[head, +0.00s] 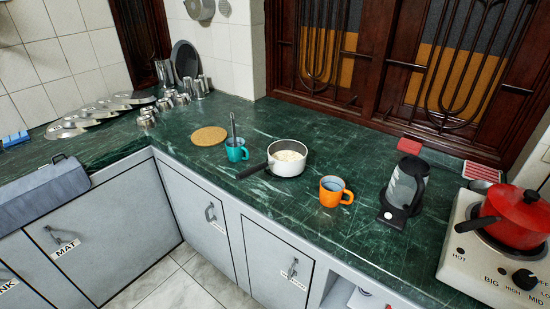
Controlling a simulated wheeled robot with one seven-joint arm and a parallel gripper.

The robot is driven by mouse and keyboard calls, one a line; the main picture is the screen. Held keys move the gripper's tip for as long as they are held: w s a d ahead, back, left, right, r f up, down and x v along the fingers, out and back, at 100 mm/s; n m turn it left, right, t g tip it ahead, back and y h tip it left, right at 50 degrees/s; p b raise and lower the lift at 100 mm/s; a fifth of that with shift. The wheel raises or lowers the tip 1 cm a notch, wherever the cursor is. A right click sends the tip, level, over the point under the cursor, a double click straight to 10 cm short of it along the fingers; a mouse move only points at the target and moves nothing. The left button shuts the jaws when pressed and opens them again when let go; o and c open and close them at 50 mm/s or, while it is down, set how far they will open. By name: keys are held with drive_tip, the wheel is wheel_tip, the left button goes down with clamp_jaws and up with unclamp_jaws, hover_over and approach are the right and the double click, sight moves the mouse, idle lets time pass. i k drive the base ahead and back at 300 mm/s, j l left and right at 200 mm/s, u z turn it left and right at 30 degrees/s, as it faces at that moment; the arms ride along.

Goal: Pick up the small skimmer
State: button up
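A thin grey utensil (233,127) stands upright in a teal mug (236,150) on the green counter. Its lower end is hidden inside the mug, so I cannot tell whether it is the small skimmer. A round metal utensil (200,9) hangs on the tiled wall at the top and is cut off by the picture edge. It looks like a strainer or skimmer, but its kind is unclear. My gripper is not in view.
On the green counter (290,226) stand a white pot (287,158) with its handle toward the left, an orange mug (335,192) and a clear-and-black kettle (405,187). A red pot (517,213) sits on the stove (470,255). Metal cups and lids crowd the back left.

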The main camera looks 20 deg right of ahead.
sight(233, 123)
drive_tip(key=i+j+z, duration=0.15)
drive_tip(key=z, duration=0.3)
drive_tip(key=i+j+z, duration=0.1)
drive_tip(key=j+z, duration=0.3)
drive_tip(key=i+j+z, duration=0.15)
drive_tip(key=j, duration=0.3)
drive_tip(key=i+j+z, duration=0.1)
drive_tip(key=j, duration=0.4)
drive_tip(key=i+j+z, duration=0.15)
drive_tip(key=j, duration=0.35)
drive_tip(key=j+z, duration=0.15)
drive_tip(key=j, duration=0.35)
